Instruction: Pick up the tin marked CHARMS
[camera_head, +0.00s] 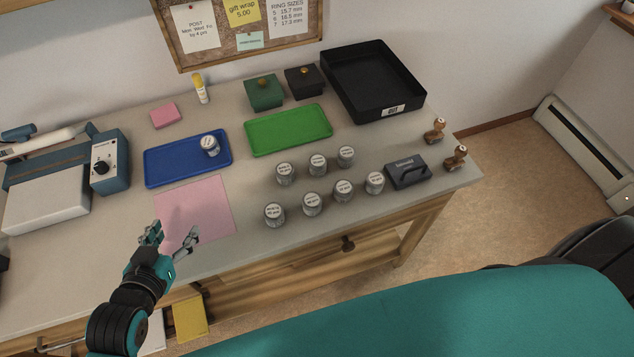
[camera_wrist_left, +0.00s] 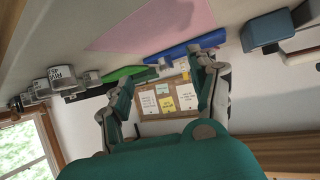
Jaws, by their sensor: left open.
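Several small round tins with white lids stand in two rows on the right half of the bench, among them a back-row tin (camera_head: 285,173) and a front-row tin (camera_head: 274,214). One more tin (camera_head: 209,146) stands on the blue tray (camera_head: 160,172). The lid labels are too small to read, so I cannot tell which tin is marked CHARMS. My left gripper (camera_head: 170,238) is open and empty, by the front edge of the pink sheet, left of the tin rows. In the left wrist view its fingers (camera_wrist_left: 163,75) are spread with nothing between them. My right gripper is not in view.
A black bin (camera_head: 372,78) is at the back. A blue-and-white machine (camera_head: 50,195) fills the left side. The pink sheet (camera_head: 195,211) lies flat and bare.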

